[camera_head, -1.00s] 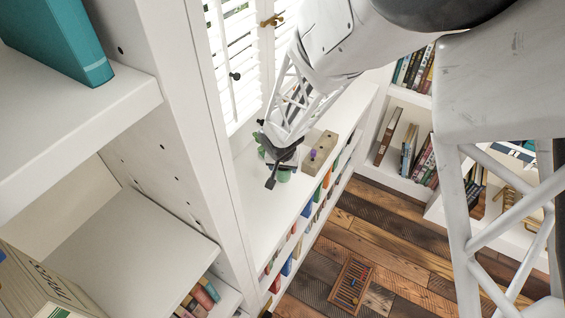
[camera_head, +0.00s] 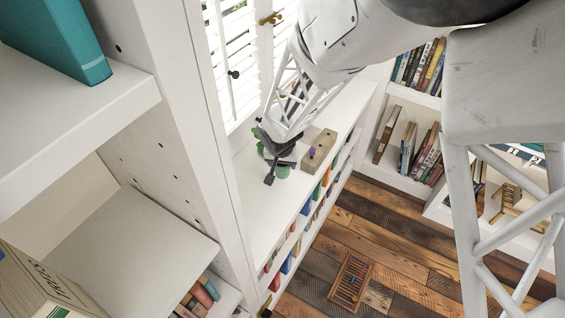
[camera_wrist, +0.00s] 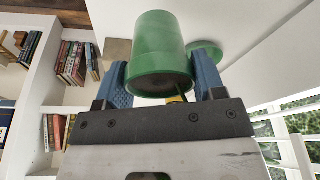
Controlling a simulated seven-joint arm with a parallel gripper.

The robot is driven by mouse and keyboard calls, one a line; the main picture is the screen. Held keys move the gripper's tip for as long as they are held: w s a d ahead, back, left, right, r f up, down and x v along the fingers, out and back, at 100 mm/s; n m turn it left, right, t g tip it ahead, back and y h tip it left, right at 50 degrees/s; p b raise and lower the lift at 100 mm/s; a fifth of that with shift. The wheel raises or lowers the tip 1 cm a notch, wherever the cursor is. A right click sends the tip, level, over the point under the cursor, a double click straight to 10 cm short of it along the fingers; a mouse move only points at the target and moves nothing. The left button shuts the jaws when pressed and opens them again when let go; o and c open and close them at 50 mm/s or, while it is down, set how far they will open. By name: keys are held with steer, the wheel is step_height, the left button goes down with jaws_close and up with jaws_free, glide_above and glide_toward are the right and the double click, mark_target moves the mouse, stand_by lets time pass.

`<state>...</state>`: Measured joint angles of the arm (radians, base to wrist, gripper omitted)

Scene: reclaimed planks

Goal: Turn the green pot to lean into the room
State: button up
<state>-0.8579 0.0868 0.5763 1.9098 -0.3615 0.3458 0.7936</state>
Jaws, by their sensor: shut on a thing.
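The green pot (camera_wrist: 158,45) sits between the two blue-padded fingers of my gripper (camera_wrist: 162,75) in the wrist view. The fingers are shut on its sides. In the head view my dark gripper (camera_head: 275,155) is over the white ledge by the window, and a little green of the pot (camera_head: 283,172) shows below it. The arm and gripper hide most of the pot there. A flat green round piece (camera_wrist: 206,52) lies behind the pot in the wrist view. I cannot tell the pot's exact lean or whether it touches the ledge.
A beige block (camera_head: 318,153) with a small purple thing stands on the white ledge (camera_head: 258,205) beside my gripper. The shuttered window (camera_head: 235,70) is close behind. A tall white shelf upright (camera_head: 185,130) stands at left. The ledge's front part is clear.

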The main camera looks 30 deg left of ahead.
steer(key=shift+r, duration=1)
steer(key=shift+w+a, duration=0.1)
steer(key=w+a+f+m, duration=0.1)
steer(key=w+a, duration=0.2)
steer(key=w+a+f+m, duration=0.1)
steer(key=w+a, duration=0.3)
steer(key=w+a+f+m+h, duration=0.1)
steer(key=w+a+f+m, duration=0.1)
steer(key=w+a, duration=0.2)
steer(key=shift+a+f, duration=0.1)
steer(key=shift+a, duration=0.1)
steer(key=shift+f, duration=0.2)
stand_by(0.3)
steer(key=shift+f, duration=1.35)
